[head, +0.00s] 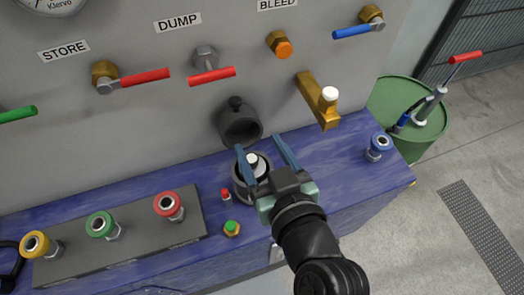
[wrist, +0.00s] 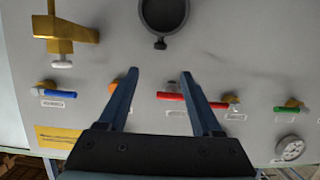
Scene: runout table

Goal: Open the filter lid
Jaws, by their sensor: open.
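The filter lid (head: 240,131) is a dark round cap standing upright against the grey panel, its hollow side facing out and a small knob (head: 235,102) on its upper edge. Below it, a dark cup (head: 240,190) on the blue bench holds a white-topped piece (head: 257,166); the cup's mouth is uncovered. The join between lid and cup is not clear. My gripper (head: 259,144) is open and empty, its blue fingers over the cup, just short of the lid in the picture. The wrist view shows the lid (wrist: 163,30) beyond my open fingertips (wrist: 159,73), apart from them.
Red-handled valves (head: 212,75), an orange knob (head: 284,48) and a brass tap (head: 318,98) are on the panel above.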

